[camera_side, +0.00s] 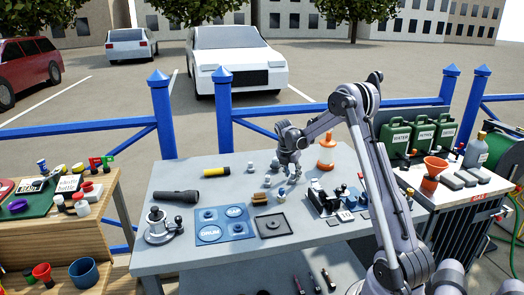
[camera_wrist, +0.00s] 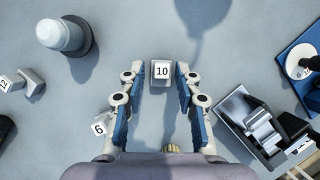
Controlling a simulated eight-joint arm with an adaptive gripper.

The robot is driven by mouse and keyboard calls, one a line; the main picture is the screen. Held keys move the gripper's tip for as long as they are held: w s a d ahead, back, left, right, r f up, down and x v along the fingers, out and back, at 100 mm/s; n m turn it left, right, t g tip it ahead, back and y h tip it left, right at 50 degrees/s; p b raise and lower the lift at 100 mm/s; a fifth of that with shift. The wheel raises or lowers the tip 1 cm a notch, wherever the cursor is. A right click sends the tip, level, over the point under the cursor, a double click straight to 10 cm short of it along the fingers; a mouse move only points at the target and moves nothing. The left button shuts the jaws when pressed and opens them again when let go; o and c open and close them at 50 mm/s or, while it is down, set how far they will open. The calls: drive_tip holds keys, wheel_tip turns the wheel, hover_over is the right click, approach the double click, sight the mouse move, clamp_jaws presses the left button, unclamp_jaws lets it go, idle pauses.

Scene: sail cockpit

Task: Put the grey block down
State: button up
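A small grey block (camera_wrist: 161,74) with a white face marked 10 stands on the table between my fingers in the wrist view. My gripper (camera_wrist: 158,80) is open, with a visible gap between the block and each blue-padded finger. In the side view my gripper (camera_side: 271,180) is low over the middle of the grey table, among several small pieces. I cannot tell there which piece is the block marked 10.
Blocks marked 12 (camera_wrist: 12,82) and 6 (camera_wrist: 101,126) lie left of my gripper. A pale cylinder (camera_wrist: 62,35) stands upper left, a grey device (camera_wrist: 262,130) lower right.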

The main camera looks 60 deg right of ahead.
drive_tip(key=shift+r, duration=0.15)
drive_tip(key=v, duration=1.2)
drive_tip(key=a+r+m+t, duration=0.2)
drive_tip(key=a+r+m, duration=0.15)
drive_tip(key=a, duration=0.65)
drive_tip(key=s+a+f+m+t+y, duration=0.1)
drive_tip(key=s+a+m, duration=0.2)
drive_tip(key=a, duration=0.6)
drive_tip(key=s+a+f+m+t+y, duration=0.1)
drive_tip(key=s+a+m, duration=0.3)
drive_tip(key=a, duration=0.5)
drive_tip(key=s+a+f+m+t+y, duration=0.1)
drive_tip(key=s+a+m+t+y, duration=0.1)
drive_tip(key=a+m, duration=0.5)
drive_tip(key=shift+s+a+f+t+y, duration=0.25)
drive_tip(key=shift+s+a+t, duration=0.35)
drive_tip(key=shift+s+a, duration=0.4)
drive_tip(key=shift+o, duration=0.4)
drive_tip(key=shift+m, duration=0.25)
drive_tip(key=shift+o, duration=0.8)
